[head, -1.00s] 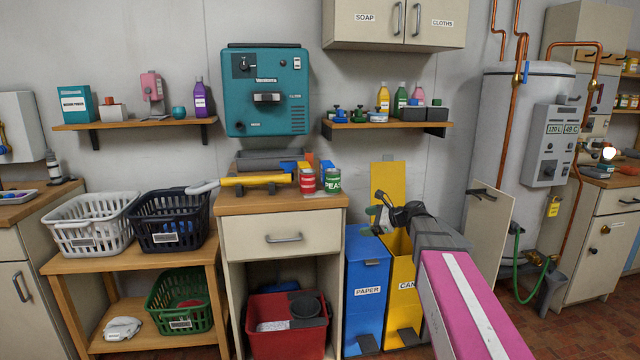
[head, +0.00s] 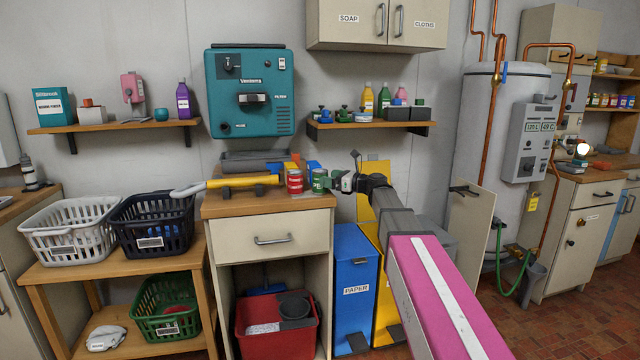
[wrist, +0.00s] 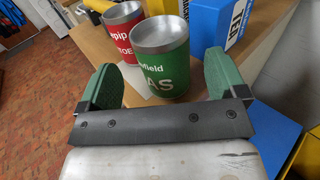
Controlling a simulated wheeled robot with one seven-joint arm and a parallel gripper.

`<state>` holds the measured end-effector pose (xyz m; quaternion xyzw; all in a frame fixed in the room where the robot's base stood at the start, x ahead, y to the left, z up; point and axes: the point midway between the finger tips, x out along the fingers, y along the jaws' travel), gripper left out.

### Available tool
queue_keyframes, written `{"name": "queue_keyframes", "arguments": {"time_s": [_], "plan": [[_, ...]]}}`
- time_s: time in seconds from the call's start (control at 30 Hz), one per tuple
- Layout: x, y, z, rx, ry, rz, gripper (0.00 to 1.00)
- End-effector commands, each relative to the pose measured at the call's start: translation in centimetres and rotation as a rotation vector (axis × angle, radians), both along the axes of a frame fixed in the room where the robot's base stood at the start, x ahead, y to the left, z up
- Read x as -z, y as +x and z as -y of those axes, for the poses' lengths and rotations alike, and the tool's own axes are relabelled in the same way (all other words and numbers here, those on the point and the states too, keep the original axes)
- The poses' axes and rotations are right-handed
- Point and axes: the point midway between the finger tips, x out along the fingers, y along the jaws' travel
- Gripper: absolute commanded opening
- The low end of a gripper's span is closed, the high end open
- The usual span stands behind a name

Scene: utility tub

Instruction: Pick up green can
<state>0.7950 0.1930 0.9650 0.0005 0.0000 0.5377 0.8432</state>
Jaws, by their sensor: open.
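The green can (head: 318,181) stands upright near the right edge of the wooden counter top. My gripper (wrist: 162,88) is open and does not hold the can. In the head view my gripper (head: 333,182) is at the can's right side, at about its height. A red can (head: 295,181) stands just left of the green can; it also shows in the wrist view (wrist: 120,38), behind and left of it.
A yellow tube-like tool (head: 243,181) lies on the counter left of the cans. A blue box (wrist: 215,28) stands close to the green can's right. The blue paper bin (head: 355,275) and a yellow bin are below my arm. A drawer cabinet (head: 265,239) supports the counter.

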Motion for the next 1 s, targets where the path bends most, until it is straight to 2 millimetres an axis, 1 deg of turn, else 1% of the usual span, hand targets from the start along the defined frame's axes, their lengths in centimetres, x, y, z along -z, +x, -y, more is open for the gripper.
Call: {"name": "queue_keyframes", "arguments": {"time_s": [0.2, 0.33, 0.43, 0.6, 0.67, 0.7, 0.77, 0.8, 1.0], "plan": [[0.2, 1.5, -2.4, -0.002, -0.001, 0.0, 0.9], [0.1, 2.2, -3.9, -0.001, 0.0, 0.001, 0.9], [0.1, 2.3, -4.3, -0.001, 0.0, 0.001, 0.9], [0.1, 2.2, -4.2, 0.0, 0.0, 0.001, 0.9], [0.1, 2.2, -4.2, 0.0, 0.0, 0.001, 0.71], [0.1, 2.2, -4.2, 0.0, 0.0, 0.001, 0.58], [0.1, 2.2, -4.2, 0.0, 0.0, 0.001, 0.38], [0.1, 2.2, -4.2, 0.0, 0.0, 0.001, 0.37], [0.1, 2.2, -4.2, 0.0, 0.0, 0.001, 0.37]]}}
